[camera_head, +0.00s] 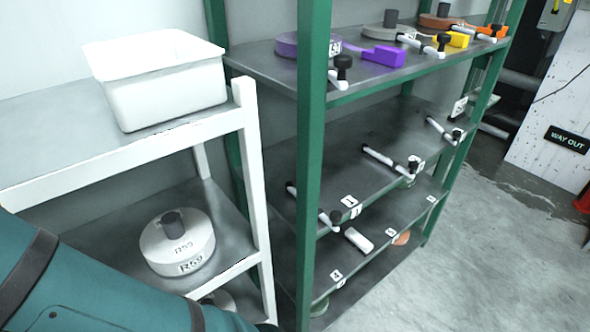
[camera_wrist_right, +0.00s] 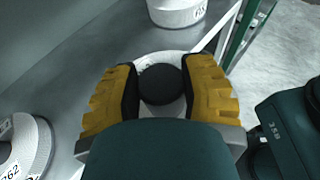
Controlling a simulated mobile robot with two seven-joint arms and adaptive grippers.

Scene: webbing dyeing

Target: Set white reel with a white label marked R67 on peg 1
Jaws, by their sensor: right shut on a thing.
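In the right wrist view my right gripper (camera_wrist_right: 160,85) is shut on the black knob (camera_wrist_right: 161,84) of a white reel (camera_wrist_right: 172,58). The gripper covers most of this reel, and its label cannot be read. In the head view a teal arm of mine crosses the lower left, and no gripper shows. The green rack (camera_head: 312,150) has white pegs with black ends. The nearest peg (camera_head: 313,205) on its middle shelf is empty, close to a tag (camera_head: 349,201) that seems to read 1. My left gripper is not in view.
A white reel (camera_head: 178,245), label like R59 or R69, sits on the white stand's lower shelf under a white bin (camera_head: 160,80). Another white reel (camera_wrist_right: 22,150) is at lower left in the wrist view. Purple, grey and orange reels stand on the rack's top.

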